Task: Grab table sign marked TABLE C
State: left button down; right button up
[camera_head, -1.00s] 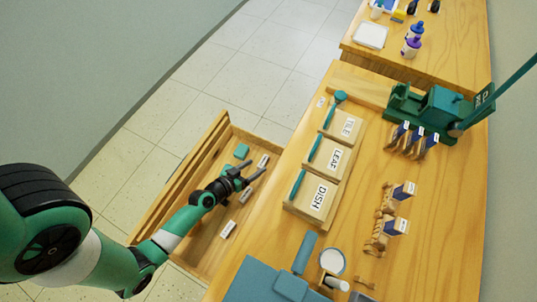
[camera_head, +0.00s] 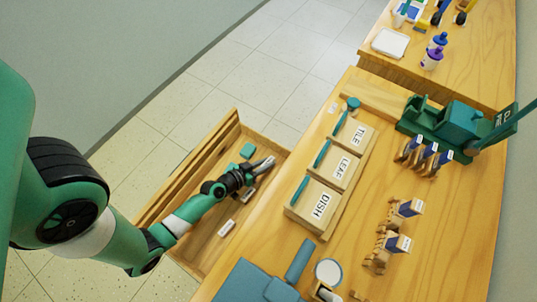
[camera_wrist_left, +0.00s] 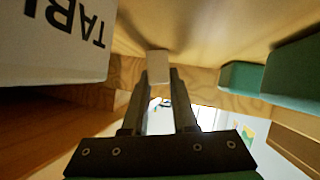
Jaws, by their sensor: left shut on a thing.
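The open drawer (camera_head: 187,184) holds small white table signs. Two of them, a middle sign (camera_head: 244,196) and a near sign (camera_head: 226,228), lie on its floor; their print is too small to read in the head view. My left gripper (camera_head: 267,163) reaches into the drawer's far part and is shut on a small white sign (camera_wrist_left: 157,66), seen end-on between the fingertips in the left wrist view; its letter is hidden. Another sign (camera_wrist_left: 62,42), reading "TABL" upside down with the rest cut off, shows at that view's upper left. My right gripper is not in view.
A green block (camera_head: 247,151) lies in the drawer near the held sign. On the desk right of the drawer stand boxes labelled DISH (camera_head: 317,208), LEAF (camera_head: 342,168) and TILE (camera_head: 357,135). A green press (camera_head: 450,122) stands farther back.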

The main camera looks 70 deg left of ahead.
aim_at(265, 164)
pick_arm(q)
notch_tip(265, 164, up, 18)
jog(key=p, duration=1.2)
